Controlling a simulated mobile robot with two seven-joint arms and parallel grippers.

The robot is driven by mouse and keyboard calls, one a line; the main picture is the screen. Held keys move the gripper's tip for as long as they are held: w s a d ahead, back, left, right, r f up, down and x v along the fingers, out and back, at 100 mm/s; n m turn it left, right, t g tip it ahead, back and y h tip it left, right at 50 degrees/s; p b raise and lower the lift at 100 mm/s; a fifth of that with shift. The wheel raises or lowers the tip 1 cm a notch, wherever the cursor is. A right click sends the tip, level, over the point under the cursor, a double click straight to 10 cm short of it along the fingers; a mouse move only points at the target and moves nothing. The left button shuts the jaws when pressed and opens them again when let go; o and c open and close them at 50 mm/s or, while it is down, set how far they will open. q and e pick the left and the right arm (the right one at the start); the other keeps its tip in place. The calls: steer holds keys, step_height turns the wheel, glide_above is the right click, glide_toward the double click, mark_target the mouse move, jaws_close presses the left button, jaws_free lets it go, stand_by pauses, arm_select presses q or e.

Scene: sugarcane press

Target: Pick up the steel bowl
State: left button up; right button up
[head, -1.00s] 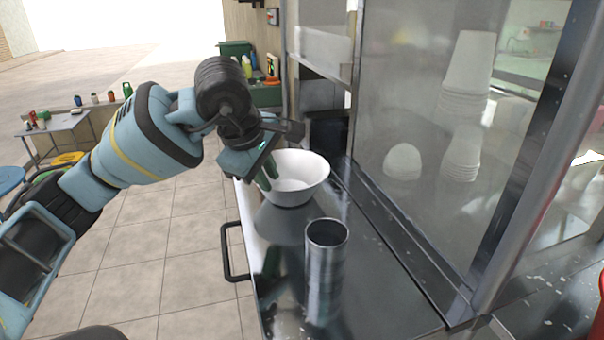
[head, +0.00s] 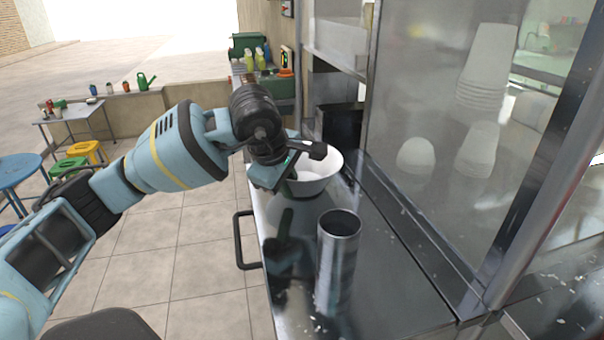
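The bowl (head: 318,183) looks pale and smooth. It stands upright on the steel counter, beyond the metal cup. My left gripper (head: 285,183) is at the bowl's left rim, with its palm above the near-left edge. Its fingers point down, and the wrist and the rim partly hide them. I cannot tell whether they are open or closed on the rim. My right gripper is not in view.
A tall metal cup (head: 338,226) stands on the steel counter (head: 400,295), nearer than the bowl. A glass panel (head: 420,100) with a metal frame closes off the right side. A black handle (head: 240,240) sticks out from the counter's left side.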

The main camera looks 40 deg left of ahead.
arm_select(q)
steer(key=shift+w+f, duration=0.25)
steer(key=shift+f, duration=0.2)
jaws_close()
steer(key=shift+r, duration=0.1)
steer(key=shift+r, duration=0.55)
step_height(320, 180, up, 2)
steer(key=shift+r, duration=0.25)
steer(key=s, duration=0.4)
steer(key=s+a+b, duration=0.1)
steer(key=s, duration=0.4)
steer(key=s+a+r+b, duration=0.1)
steer(key=s, duration=0.4)
steer(key=shift+s+r, duration=0.1)
steer(key=shift+s, duration=0.9)
